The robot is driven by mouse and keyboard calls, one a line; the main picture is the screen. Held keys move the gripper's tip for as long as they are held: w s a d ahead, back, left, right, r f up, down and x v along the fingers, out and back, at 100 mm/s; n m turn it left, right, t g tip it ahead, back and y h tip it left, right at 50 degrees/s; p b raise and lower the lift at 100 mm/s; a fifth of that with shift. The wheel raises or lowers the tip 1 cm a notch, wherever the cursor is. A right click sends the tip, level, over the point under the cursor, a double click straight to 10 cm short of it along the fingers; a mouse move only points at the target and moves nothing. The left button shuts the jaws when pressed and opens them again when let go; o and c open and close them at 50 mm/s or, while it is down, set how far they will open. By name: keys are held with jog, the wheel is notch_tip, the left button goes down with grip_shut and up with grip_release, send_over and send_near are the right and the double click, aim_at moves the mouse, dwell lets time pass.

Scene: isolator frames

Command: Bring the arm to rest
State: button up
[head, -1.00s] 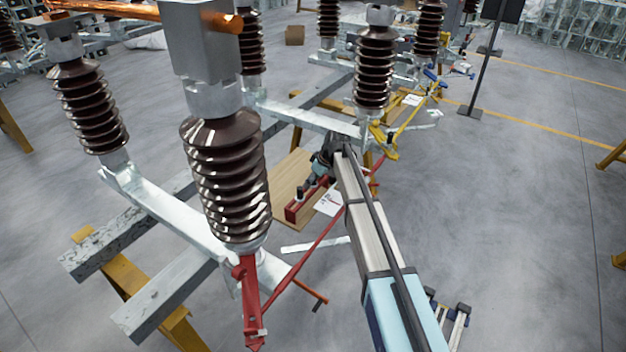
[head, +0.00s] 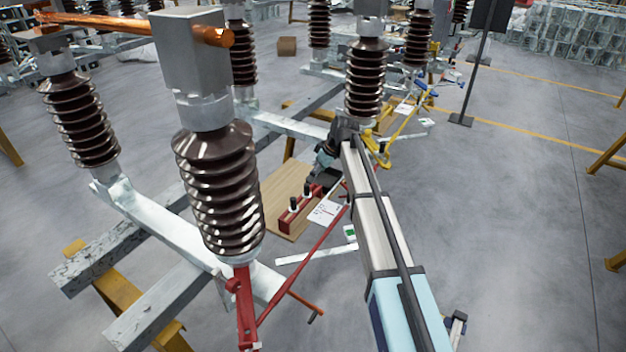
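My arm (head: 382,240) reaches from the bottom of the head view up toward the middle. Its far end, with my gripper (head: 318,188), is folded down at the wrist beside the rear insulator, above a wooden board.
Ribbed brown insulators (head: 217,190) stand on grey steel beams (head: 160,225) at left. A red rod (head: 300,270) crosses low. A dark post (head: 475,70) stands back right. Open floor (head: 500,230) lies right.

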jog(key=shift+s+d+r, duration=0.15)
jog(key=shift+d+r, duration=0.05)
jog(key=shift+r, duration=0.15)
jog(key=shift+r, duration=0.1)
